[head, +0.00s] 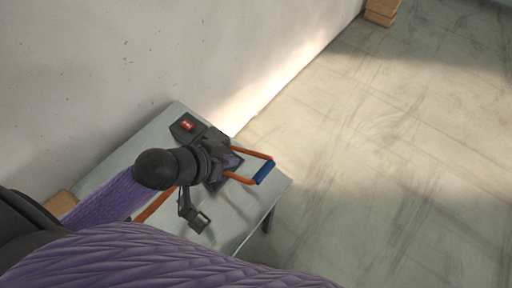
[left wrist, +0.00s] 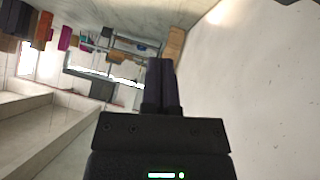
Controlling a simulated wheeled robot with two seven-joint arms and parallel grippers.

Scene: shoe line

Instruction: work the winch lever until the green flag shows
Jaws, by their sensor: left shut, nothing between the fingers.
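The winch lever (head: 248,153) is an orange U-shaped frame with a blue grip (head: 265,172), reaching right from the dark winch near the table's right end. A dark box (head: 187,126) behind it has a small window showing red; no green shows. My left gripper (head: 228,160) is over the winch at the lever's base, left of the blue grip. It hides much of the winch, and I cannot tell whether it touches the lever. In the left wrist view its fingers (left wrist: 160,66) are together with nothing between them. My right gripper is not in view.
The grey table (head: 245,205) stands against a pale wall. An orange strip (head: 155,204) lies left of the winch. The floor to the right is clear, with cardboard boxes (head: 381,12) far off. The left wrist view shows distant shelving and coloured boxes.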

